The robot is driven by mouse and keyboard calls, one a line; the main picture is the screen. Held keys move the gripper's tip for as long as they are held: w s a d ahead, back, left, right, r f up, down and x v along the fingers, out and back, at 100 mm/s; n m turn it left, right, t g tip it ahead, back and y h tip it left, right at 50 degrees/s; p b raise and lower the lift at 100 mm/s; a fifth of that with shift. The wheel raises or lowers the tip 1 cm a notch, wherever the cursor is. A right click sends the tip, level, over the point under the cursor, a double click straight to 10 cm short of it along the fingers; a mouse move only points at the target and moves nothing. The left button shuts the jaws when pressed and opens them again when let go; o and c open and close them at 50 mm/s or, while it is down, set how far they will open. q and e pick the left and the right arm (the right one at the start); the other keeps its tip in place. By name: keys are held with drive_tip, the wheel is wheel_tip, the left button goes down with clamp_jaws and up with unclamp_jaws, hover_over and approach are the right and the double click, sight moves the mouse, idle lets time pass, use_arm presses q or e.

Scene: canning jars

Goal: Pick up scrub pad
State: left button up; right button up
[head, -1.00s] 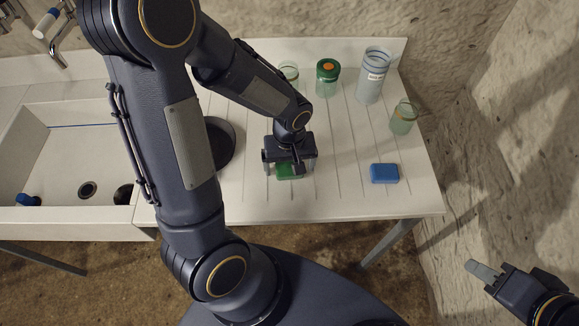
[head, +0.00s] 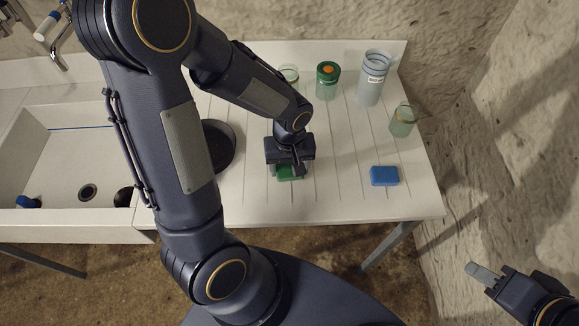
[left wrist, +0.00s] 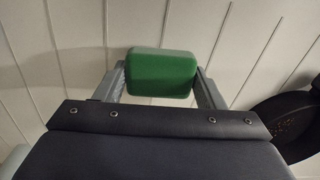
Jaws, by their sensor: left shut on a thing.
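The green scrub pad (head: 290,173) is a small block with rounded edges at the middle of the ribbed white drainboard. My left gripper (head: 286,168) points down over it and partly hides it in the head view. In the left wrist view, the pad (left wrist: 162,75) sits between the two grey fingers of the left gripper (left wrist: 163,82), which are shut on its sides. I cannot tell if the pad is clear of the board. My right gripper (head: 482,272) is at the lower right, away from the counter; its finger gap cannot be made out.
A blue block (head: 384,176) lies right of the pad. A dark round pan-like thing (head: 222,146) lies to the left, beside the sink (head: 62,160).

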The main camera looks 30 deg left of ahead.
use_arm(q)
wheel_tip(320, 180, up, 2)
drive_tip(key=shift+r, duration=0.25)
drive_tip(key=s+a+r, duration=0.3)
drive_tip(key=s+r, duration=0.7)
drive_tip(key=s, duration=0.3)
drive_tip(key=shift+s, duration=0.35)
drive_tip(key=shift+a, duration=0.1)
